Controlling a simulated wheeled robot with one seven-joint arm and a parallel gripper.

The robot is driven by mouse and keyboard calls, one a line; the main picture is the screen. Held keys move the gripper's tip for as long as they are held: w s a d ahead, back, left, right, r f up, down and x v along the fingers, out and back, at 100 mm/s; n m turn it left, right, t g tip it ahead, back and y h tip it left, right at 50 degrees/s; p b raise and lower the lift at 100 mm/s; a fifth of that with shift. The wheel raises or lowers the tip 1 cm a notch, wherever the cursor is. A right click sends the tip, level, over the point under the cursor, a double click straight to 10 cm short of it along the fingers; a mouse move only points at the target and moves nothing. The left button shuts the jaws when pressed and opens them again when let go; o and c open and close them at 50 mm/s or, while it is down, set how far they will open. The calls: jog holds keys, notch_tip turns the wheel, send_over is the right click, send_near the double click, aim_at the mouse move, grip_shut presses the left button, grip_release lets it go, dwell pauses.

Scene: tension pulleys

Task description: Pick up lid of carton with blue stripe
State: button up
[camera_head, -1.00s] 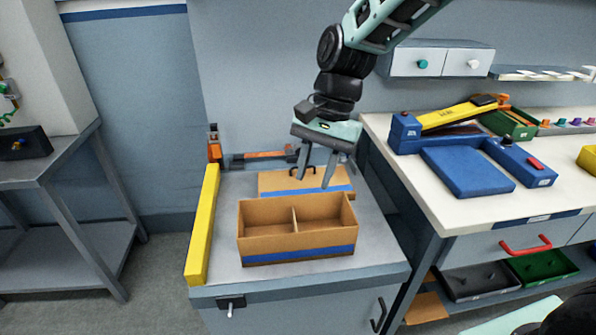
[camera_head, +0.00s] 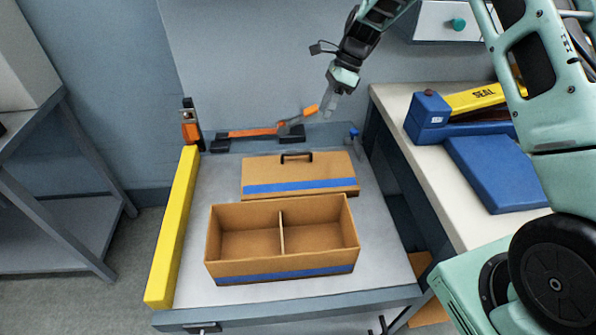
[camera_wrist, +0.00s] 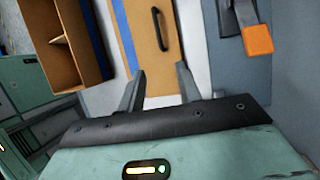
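The carton lid (camera_head: 270,173) is a flat brown panel with a blue stripe along its near edge and a dark handle (camera_head: 297,156) on top. It lies on the grey worktop behind the open, two-compartment carton (camera_head: 282,265), which also has a blue stripe. My gripper (camera_head: 331,106) is above and behind the lid, towards its right, not touching it. In the wrist view my gripper (camera_wrist: 160,82) has its two fingers apart with nothing between them. The lid (camera_wrist: 136,30) and its handle (camera_wrist: 160,28) show beyond the fingertips there.
A yellow bar (camera_head: 172,228) runs along the worktop's left edge. An orange and black tool (camera_head: 252,133) lies at the back, near my gripper. A white bench with a blue device (camera_head: 490,172) stands to the right. The carton's compartments are empty.

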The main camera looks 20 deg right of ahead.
send_near(298, 172)
jog(key=w+d+r, duration=0.1)
jog(key=w+d, duration=0.2)
jog(key=shift+a+p+x, duration=0.25)
jog(key=shift+p+x, duration=0.15)
jog(key=shift+x, duration=1.05)
jog(key=shift+a+p+x, duration=0.2)
jog(key=shift+p+x, duration=0.15)
jog(key=shift+x, duration=1.1)
jog(key=shift+w+r, duration=0.2)
jog(key=shift+w, duration=0.05)
grip_shut()
